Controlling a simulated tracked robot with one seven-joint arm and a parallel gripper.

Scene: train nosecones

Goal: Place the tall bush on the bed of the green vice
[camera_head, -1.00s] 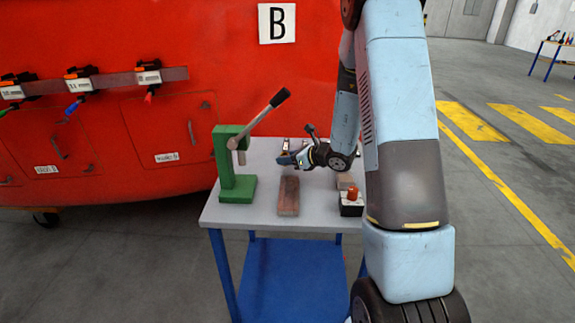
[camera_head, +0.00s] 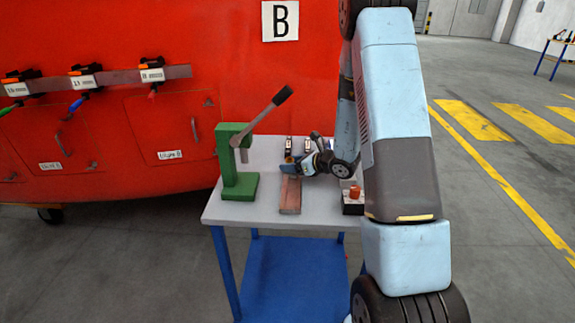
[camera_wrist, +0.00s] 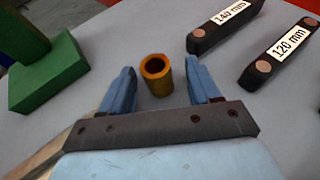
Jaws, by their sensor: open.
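A brass-coloured hollow bush (camera_wrist: 156,75) stands upright on the table in the wrist view. My gripper (camera_wrist: 160,78) is open, with one blue finger on each side of it. There is a gap between the bush and each finger. In the head view my gripper (camera_head: 290,168) is low over the table, and the bush cannot be made out clearly there. The green vice (camera_head: 236,165) with its long lever stands at the left of the table. The corner of its green base (camera_wrist: 48,75) shows at the left of the wrist view.
Two black gauge blocks, marked 140 mm (camera_wrist: 222,22) and 120 mm (camera_wrist: 279,53), lie right of the bush. A brown wooden block (camera_head: 290,196) and a box with a red button (camera_head: 354,199) are on the table (camera_head: 245,214). A red train side stands behind.

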